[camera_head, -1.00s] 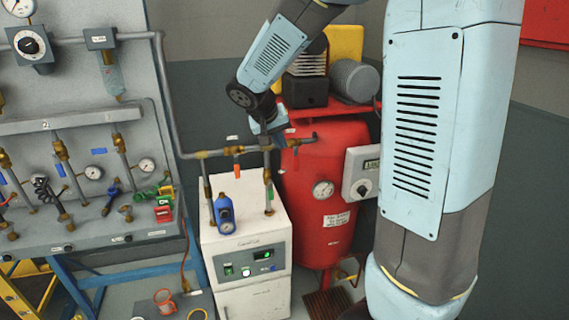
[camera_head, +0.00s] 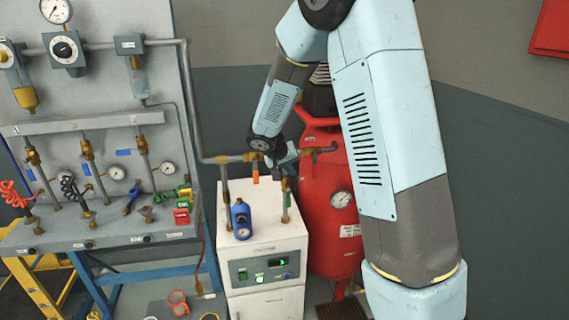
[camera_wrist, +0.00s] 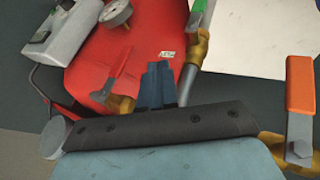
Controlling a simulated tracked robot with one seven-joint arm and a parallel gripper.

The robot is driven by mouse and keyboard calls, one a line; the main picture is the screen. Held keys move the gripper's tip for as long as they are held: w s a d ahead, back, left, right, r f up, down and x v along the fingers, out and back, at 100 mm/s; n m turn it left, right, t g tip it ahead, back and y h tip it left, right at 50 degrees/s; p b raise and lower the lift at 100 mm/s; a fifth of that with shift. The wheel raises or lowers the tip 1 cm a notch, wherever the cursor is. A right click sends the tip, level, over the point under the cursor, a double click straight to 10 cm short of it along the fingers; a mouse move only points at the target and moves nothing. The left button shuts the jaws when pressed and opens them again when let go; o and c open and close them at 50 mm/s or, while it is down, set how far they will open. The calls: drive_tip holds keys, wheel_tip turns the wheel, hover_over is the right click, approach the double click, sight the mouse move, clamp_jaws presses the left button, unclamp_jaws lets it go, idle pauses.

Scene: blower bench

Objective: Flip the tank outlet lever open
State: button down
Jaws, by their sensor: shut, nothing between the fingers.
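The red tank (camera_head: 325,195) stands behind the white dryer box in the head view, and it also shows in the wrist view (camera_wrist: 95,55). A red lever (camera_wrist: 116,80) sits at a brass valve (camera_wrist: 122,103) in front of the tank, left of my fingers. In the head view the tank outlet (camera_head: 320,150) is a small reddish part, too small to read the lever's angle. My gripper (camera_wrist: 160,68) is shut and empty, its blue fingers together, pointing towards the tank. In the head view my gripper (camera_head: 288,154) is beside the outlet pipe, partly hidden by its own wrist.
An orange lever (camera_wrist: 300,85) and a green lever (camera_wrist: 199,14) are on pipes at right in the wrist view. The dryer (camera_head: 265,255) carries a blue gauge unit (camera_head: 241,219). A grey valve bench (camera_head: 100,232) stands left. Dark wall lies behind.

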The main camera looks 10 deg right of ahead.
sight(314, 172)
drive_tip(key=shift+w+d+f, duration=0.15)
drive_tip(key=shift+d+f, duration=0.1)
drive_tip(key=shift+d, duration=0.6)
drive_tip(key=shift+w+d+f, duration=0.1)
drive_tip(key=shift+d+f, duration=0.2)
drive_tip(key=shift+d, duration=0.5)
drive_tip(key=shift+w+d+f, duration=0.15)
drive_tip(key=shift+d+f, duration=0.1)
drive_tip(key=shift+d, duration=0.6)
